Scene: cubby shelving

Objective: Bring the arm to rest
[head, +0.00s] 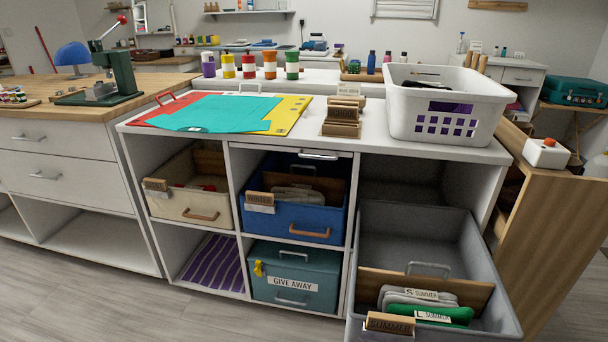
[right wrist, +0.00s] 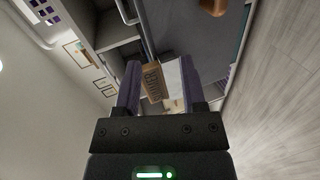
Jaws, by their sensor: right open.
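My right gripper (right wrist: 160,75) shows in the right wrist view with its two purple fingers apart. A wooden label block (right wrist: 153,82) and a pale plate appear between the fingers; I cannot tell whether the fingers touch them. A grey surface, seemingly the grey bin (right wrist: 185,28), lies beyond. In the head view the grey bin (head: 395,238) is pulled out of the right cubby and holds folded grey and green clothes with a wooden divider. A wooden SUMMER label (head: 390,324) is at its front. Neither gripper shows in the head view.
A cream bin (head: 180,205), a blue bin (head: 290,216) and a teal GIVE AWAY box (head: 294,265) sit in the cubbies. Open floor (head: 200,310) lies at the front left.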

